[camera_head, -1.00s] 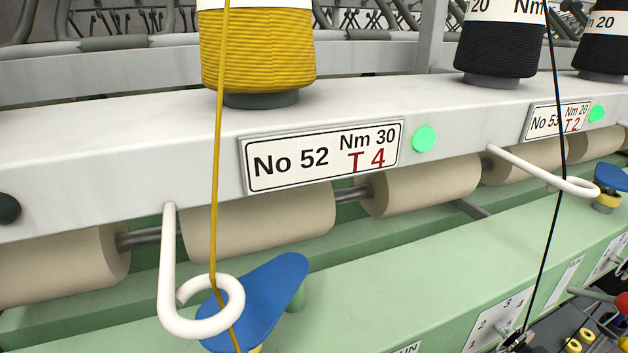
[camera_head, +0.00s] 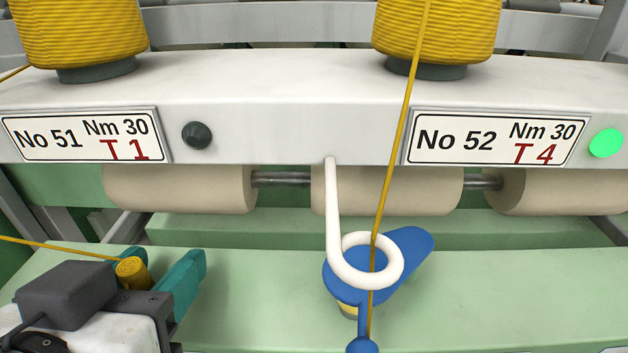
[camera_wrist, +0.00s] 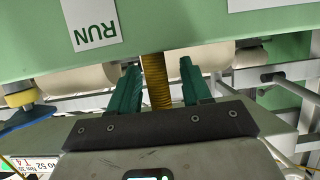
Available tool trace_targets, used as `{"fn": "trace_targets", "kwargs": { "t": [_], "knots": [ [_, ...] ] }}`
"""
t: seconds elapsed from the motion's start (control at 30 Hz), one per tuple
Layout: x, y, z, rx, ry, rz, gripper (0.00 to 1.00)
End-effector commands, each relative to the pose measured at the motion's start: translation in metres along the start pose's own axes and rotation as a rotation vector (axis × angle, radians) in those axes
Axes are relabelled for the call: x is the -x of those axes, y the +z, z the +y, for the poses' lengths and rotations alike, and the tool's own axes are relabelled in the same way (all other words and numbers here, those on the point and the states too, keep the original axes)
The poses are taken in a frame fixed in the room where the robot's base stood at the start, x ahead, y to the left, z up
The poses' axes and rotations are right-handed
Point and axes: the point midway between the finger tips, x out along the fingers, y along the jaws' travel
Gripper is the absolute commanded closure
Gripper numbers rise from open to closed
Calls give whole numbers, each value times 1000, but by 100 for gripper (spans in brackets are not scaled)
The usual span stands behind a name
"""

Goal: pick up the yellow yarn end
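My gripper (camera_head: 165,262) is at the lower left in the head view, over the green ledge. Its teal fingers (camera_wrist: 158,68) stand apart in the wrist view. The yellow yarn end, a short ridged yellow cylinder (camera_head: 132,273), lies between them; it also shows in the wrist view (camera_wrist: 157,86), closer to the left finger. A gap shows between it and the right finger; contact with the left one I cannot tell. A thin yellow yarn (camera_head: 50,247) runs to it from the left edge.
A white guide loop (camera_head: 338,235) with another taut yellow yarn (camera_head: 397,140) hangs right of my gripper, before a blue lever (camera_head: 408,245). Yellow spools (camera_head: 80,28) stand on the white rail (camera_head: 300,110) above. The green ledge (camera_head: 255,300) between gripper and loop is clear.

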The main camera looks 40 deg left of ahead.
Motion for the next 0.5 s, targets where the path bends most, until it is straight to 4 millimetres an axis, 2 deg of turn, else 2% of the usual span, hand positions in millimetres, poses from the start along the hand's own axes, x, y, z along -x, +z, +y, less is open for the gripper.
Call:
{"fn": "trace_targets", "kwargs": {
  "t": [0.03,0.5],
  "knots": [
    [0,0,0,0,0,0,57],
    [0,0,0,0,0,0,100]
  ]
}}
